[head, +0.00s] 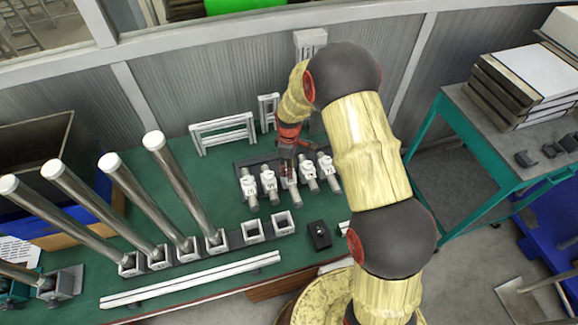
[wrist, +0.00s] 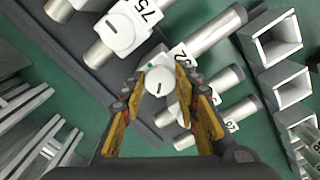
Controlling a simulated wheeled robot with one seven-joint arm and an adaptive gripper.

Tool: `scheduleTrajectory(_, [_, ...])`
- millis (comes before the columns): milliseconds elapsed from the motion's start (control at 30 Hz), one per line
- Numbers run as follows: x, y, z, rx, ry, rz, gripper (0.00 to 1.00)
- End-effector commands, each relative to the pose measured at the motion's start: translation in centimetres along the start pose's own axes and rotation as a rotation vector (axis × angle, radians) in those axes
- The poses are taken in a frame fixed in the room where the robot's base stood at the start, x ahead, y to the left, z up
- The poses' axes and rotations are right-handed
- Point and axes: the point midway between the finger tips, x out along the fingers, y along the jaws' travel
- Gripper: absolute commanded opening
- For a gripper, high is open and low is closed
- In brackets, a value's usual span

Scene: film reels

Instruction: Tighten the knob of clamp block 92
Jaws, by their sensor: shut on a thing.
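A row of white clamp blocks on grey metal cylinders stands on the green bench. Clamp block 92 (wrist: 182,52) is in the middle of the wrist view, its label partly hidden by a finger. Its round white knob (wrist: 157,84), with a dark slot mark, sits between my fingertips. My gripper (wrist: 158,78) is shut on this knob, with one yellow-and-black finger on each side. In the head view my gripper (head: 288,160) reaches down over the middle of the row, and the block under it is partly covered.
Clamp block 75 (wrist: 124,28) is close on the left, and other clamp blocks are close on the right. Square sockets (wrist: 272,38) lie beyond. White frames (head: 222,132) stand at the back. Tall metal tubes (head: 180,190) stand on the left, with long white bars (head: 190,280) in front.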

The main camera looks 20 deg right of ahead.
Motion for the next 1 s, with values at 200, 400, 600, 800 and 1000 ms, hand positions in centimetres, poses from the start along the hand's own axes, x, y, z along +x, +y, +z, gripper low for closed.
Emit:
scheduleTrajectory(200, [-0.11,-0.03,-0.05,0.204,0.001,0.001,0.06])
scheduleTrajectory(400, [-0.15,-0.05,-0.11,0.394,0.002,0.002,0.06])
scheduleTrajectory(600, [-0.13,-0.13,-0.13,0.584,0.002,0.002,0.06])
scheduleTrajectory(800, [-0.15,-0.18,-0.19,0.775,0.002,0.002,0.06])
scheduleTrajectory(1000, [-0.13,-0.23,-0.24,0.965,0.002,0.001,0.06])
